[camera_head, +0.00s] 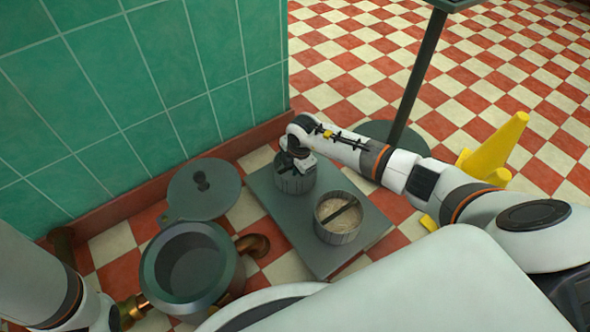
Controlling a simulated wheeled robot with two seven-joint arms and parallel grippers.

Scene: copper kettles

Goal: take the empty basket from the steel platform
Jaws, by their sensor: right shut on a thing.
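A flat grey steel platform (345,262) lies on the floor in the middle. Two round grey baskets are on or over it. My right gripper (296,163) reaches in from the right and is shut on the far basket (294,184) at its top. The gripper hides much of this basket's opening, so I cannot see all of its inside. I cannot tell whether the basket touches the platform. The near basket (338,238) holds a pale filling and has a dark bar across its top. My left arm shows at the lower left, but its gripper is not in view.
An open grey kettle (190,262) with copper pipes stands left of the platform, its round lid (204,187) raised behind it. A green tiled wall (150,85) rises behind.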

